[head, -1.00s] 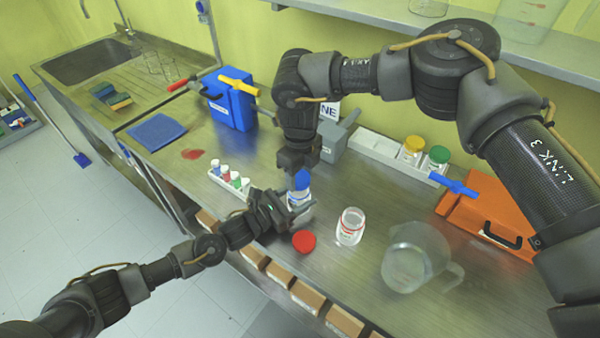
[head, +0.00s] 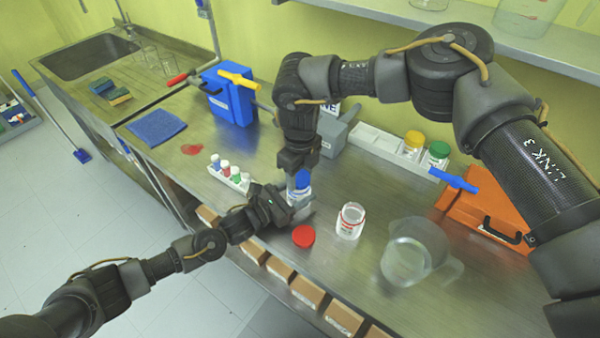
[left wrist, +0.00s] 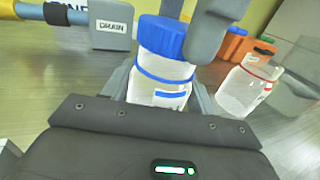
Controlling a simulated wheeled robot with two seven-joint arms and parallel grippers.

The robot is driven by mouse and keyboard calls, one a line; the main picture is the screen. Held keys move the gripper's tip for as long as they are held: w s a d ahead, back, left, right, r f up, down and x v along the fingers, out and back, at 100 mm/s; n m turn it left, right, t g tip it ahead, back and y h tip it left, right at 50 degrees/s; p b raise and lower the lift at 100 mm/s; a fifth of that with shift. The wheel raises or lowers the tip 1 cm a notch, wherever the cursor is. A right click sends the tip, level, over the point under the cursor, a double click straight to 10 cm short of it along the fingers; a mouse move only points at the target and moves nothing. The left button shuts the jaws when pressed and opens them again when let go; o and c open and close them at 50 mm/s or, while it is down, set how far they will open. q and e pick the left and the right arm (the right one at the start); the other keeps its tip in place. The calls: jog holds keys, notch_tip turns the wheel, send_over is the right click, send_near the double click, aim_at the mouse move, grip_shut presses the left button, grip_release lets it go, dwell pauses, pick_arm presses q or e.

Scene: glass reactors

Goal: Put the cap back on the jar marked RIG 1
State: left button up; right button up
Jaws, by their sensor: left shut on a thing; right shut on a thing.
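A clear jar with a blue band (left wrist: 158,92) stands upright between the fingers of my left gripper (head: 296,207), which is shut on it. A blue cap (left wrist: 163,38) sits at the jar's mouth; it also shows in the head view (head: 303,181). My right gripper (head: 299,180) points down from above and is shut on the blue cap. Its fingers hide part of the cap, and I cannot tell how tightly the cap sits. The label is too small to read. A second jar with a red band (head: 350,221) stands open to the right. A red cap (head: 303,236) lies in front.
A clear pitcher (head: 408,255) and an orange case (head: 485,215) are on the right. A white rack of small bottles (head: 230,178) stands to the left. A grey DRAIN-labelled container (head: 337,132) and a blue container (head: 230,98) are behind.

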jog(key=shift+f, duration=0.6)
